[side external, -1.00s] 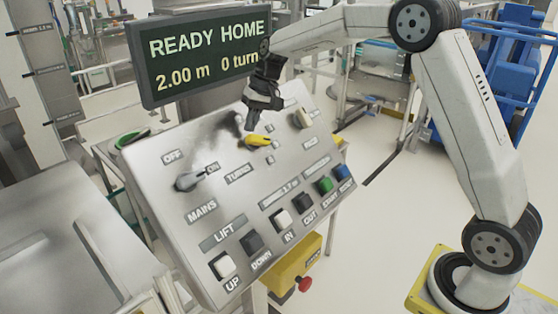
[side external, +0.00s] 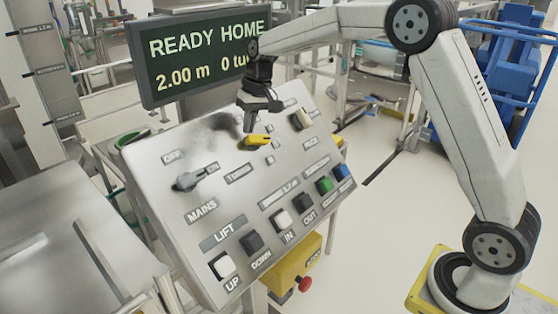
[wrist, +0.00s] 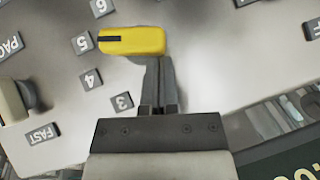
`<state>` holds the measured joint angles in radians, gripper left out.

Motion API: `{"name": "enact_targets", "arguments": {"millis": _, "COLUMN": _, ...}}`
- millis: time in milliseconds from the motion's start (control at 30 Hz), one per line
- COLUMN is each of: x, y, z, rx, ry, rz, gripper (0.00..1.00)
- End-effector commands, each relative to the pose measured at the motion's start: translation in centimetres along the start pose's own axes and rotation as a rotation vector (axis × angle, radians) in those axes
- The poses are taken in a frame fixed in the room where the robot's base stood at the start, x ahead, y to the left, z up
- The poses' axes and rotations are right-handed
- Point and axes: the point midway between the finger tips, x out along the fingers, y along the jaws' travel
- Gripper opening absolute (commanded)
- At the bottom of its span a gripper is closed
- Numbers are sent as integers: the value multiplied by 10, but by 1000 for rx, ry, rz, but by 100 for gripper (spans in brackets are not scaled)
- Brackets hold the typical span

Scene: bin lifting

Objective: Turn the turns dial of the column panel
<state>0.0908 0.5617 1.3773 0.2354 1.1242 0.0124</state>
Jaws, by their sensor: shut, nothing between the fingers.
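The turns dial is a yellow bar knob (side external: 257,140) on the upper part of the sloped column panel (side external: 235,190). In the wrist view the knob (wrist: 132,41) lies nearly level, its black-marked end at the left beside the label 5. My gripper (side external: 249,129) points down at the knob's left end in the side view. In the wrist view the fingers (wrist: 157,62) are shut with nothing between them, their tips right beside the knob's right end. I cannot tell whether they touch it. The display (side external: 200,55) reads "READY HOME" and "2.00 m", with the turns text partly covered by my arm.
A grey mains switch (side external: 188,181) sits left of the dial and a pale pace knob (side external: 301,120) right of it. Several push buttons line the lower panel, including a green one (side external: 324,185). A red emergency button (side external: 305,284) is below.

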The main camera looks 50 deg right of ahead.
Motion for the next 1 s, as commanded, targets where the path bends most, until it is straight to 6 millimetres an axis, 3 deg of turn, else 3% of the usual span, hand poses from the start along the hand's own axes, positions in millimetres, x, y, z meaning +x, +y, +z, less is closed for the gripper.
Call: {"name": "enact_targets", "arguments": {"millis": 1000, "x": 22, "y": -23, "z": 22, "rx": -645, "ry": -1, "rz": 641, "gripper": 0}}
